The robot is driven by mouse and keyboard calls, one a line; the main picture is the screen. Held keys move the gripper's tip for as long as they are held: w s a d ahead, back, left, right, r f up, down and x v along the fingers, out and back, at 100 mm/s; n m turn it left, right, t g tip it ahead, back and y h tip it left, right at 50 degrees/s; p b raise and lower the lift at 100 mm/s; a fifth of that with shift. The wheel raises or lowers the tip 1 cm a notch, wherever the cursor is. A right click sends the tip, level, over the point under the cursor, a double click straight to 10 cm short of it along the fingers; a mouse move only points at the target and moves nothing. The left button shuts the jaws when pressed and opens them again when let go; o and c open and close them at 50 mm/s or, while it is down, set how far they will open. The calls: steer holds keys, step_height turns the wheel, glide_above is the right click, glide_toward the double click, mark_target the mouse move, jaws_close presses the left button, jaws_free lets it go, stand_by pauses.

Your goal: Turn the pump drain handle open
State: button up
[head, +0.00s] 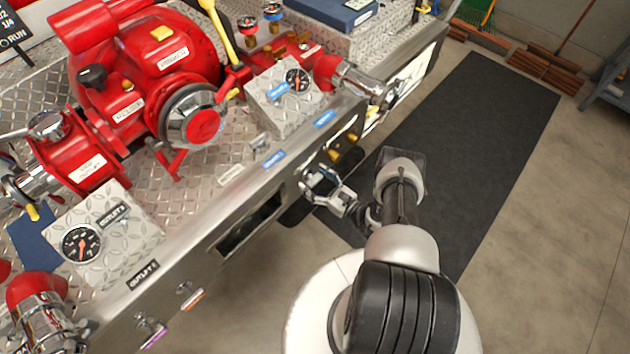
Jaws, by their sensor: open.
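My gripper (320,182) is open at the front face of the metal bumper (208,240), below the top edge and right of a dark rectangular opening. Its fingers are close to the face; I cannot tell whether they touch anything. A handle between or behind the fingers cannot be made out clearly, so I cannot tell the pump drain handle's position. Small chrome pull handles stick out lower left on the same face, one with a purple tag (153,338) and one with an orange tag (194,299).
A red pump (140,80) stands on the tread-plate deck. Gauge boxes (285,98) and a chrome outlet (362,84) are at the bumper's edge. Brass-coloured fittings (334,155) are just right of my gripper. A dark mat (470,130) and open floor lie right.

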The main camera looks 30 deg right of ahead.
steer(key=shift+c, duration=0.3)
steer(key=c, duration=1)
steer(key=n+b, duration=0.1)
steer(key=n, duration=0.3)
steer(key=shift+n, duration=0.4)
steer(key=o, duration=1.1)
steer(key=shift+c, duration=0.2)
steer(key=v, duration=1.2)
